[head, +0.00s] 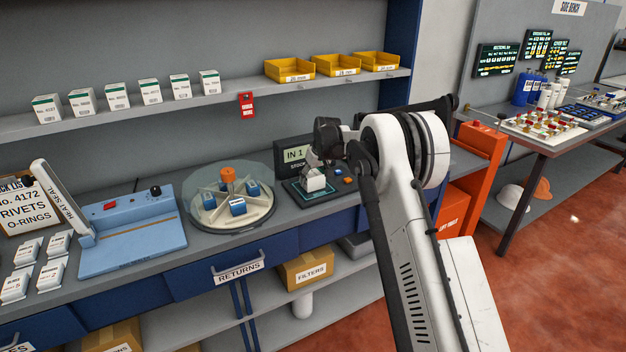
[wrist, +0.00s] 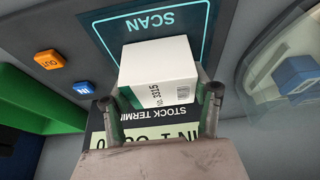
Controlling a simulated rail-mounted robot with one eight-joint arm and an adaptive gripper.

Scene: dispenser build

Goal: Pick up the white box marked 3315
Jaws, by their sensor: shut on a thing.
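The white box marked 3315 (wrist: 158,65) has a green band and a barcode, and it is between my gripper's fingers in the wrist view. In the head view the box (head: 316,184) is at the scan pad (head: 297,190) of the stock terminal. My gripper (wrist: 165,98) is shut on the box, one finger on each side. In the head view my gripper (head: 318,170) reaches down from above, partly covering the terminal. I cannot tell whether the box touches the pad.
The turntable (head: 264,216) with blue boxes under a clear cover stands just left of the pad. Orange and blue buttons (wrist: 48,59) sit beside the pad. The terminal screen (head: 294,154) stands behind. A shelf (head: 225,97) with white boxes and yellow bins runs above.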

